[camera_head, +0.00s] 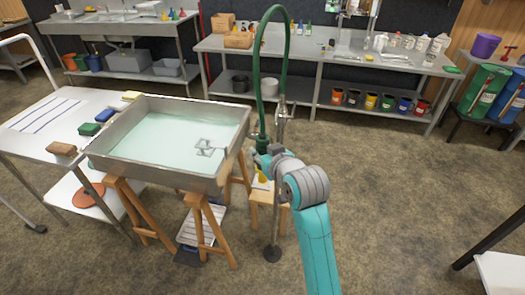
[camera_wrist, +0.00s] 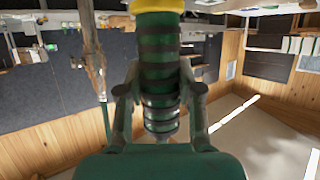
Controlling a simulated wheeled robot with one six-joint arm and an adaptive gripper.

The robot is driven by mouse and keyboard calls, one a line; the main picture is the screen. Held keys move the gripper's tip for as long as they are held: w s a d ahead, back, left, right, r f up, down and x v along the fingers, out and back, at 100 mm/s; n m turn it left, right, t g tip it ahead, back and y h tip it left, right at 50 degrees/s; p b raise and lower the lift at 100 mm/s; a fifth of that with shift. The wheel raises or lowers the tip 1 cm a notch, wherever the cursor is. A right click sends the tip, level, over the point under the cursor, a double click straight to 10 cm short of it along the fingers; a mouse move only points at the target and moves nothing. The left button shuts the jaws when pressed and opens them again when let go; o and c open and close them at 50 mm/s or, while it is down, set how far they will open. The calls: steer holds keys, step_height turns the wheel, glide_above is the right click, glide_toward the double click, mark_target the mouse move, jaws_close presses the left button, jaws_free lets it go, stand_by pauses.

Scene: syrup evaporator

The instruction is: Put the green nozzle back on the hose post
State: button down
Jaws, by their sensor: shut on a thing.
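The green nozzle (camera_wrist: 158,55), ribbed with dark bands and yellow at one end, is between the two fingers of my gripper (camera_wrist: 160,100) in the wrist view. In the head view my gripper (camera_head: 264,150) is shut on it beside the post, largely hidden by my wrist. The green hose (camera_head: 285,40) arches up from the nozzle and over toward the post's top. The hose post (camera_head: 277,205) is a thin grey upright on a round dark foot, just right of the nozzle. The nozzle looks roughly upright and apart from the post; its holder is hard to make out.
A steel pan (camera_head: 170,140) of pale green liquid stands on wooden trestles close to the left. A small wooden stool (camera_head: 284,192) is at the post's foot. A long bench (camera_head: 310,48) runs behind.

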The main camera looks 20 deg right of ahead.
steer(key=shift+f, duration=2.3)
stand_by(1.2)
stand_by(0.3)
steer(key=c, duration=0.7)
jaws_free()
steer(key=shift+s, duration=0.1)
steer(key=v, duration=1.2)
